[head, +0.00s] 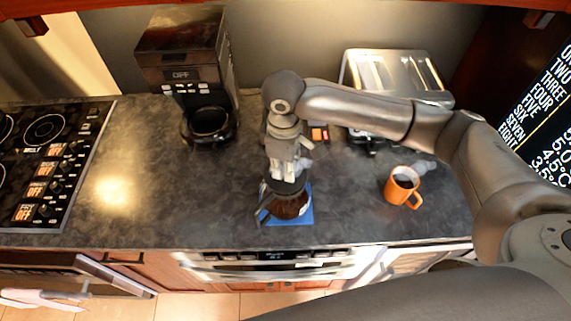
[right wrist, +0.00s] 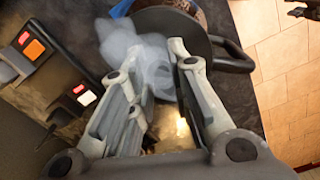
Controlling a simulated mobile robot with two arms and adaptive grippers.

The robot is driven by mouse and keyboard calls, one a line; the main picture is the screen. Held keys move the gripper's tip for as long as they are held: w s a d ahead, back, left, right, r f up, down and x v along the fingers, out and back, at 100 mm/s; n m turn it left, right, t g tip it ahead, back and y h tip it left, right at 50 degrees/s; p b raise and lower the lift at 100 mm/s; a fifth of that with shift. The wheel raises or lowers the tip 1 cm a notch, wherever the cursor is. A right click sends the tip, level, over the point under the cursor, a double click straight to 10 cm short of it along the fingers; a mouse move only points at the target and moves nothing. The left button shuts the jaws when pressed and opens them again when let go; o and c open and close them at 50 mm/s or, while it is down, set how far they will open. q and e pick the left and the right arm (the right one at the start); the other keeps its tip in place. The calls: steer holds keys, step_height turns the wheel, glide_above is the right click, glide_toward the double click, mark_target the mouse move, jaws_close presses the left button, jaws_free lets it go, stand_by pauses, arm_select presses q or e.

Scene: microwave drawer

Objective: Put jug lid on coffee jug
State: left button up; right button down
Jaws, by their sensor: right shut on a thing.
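The coffee jug (head: 290,208) stands on a blue mat (head: 303,217) near the counter's front edge, with brown coffee showing through its side and a dark handle at its left. My right gripper (head: 287,178) points down over the jug and is shut on the dark jug lid (head: 285,187). The lid is at the jug's top; I cannot tell whether it is seated. In the right wrist view, the fingers (right wrist: 158,56) reach to the dark round lid (right wrist: 185,28), with the jug's black handle (right wrist: 236,58) beside it and pale steam around. My left gripper is out of view.
A coffee machine (head: 186,55) with another dark jug (head: 208,124) stands at the back left. An orange mug (head: 402,187) of dark drink is at right, and a toaster (head: 394,75) behind it. A stove (head: 50,150) is at far left. The left-middle counter is clear.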

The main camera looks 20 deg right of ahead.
steer(key=shift+f, duration=0.4)
stand_by(1.0)
steer(key=c, duration=1.3)
jaws_free()
steer(key=o, duration=0.5)
steer(key=shift+r, duration=3.55)
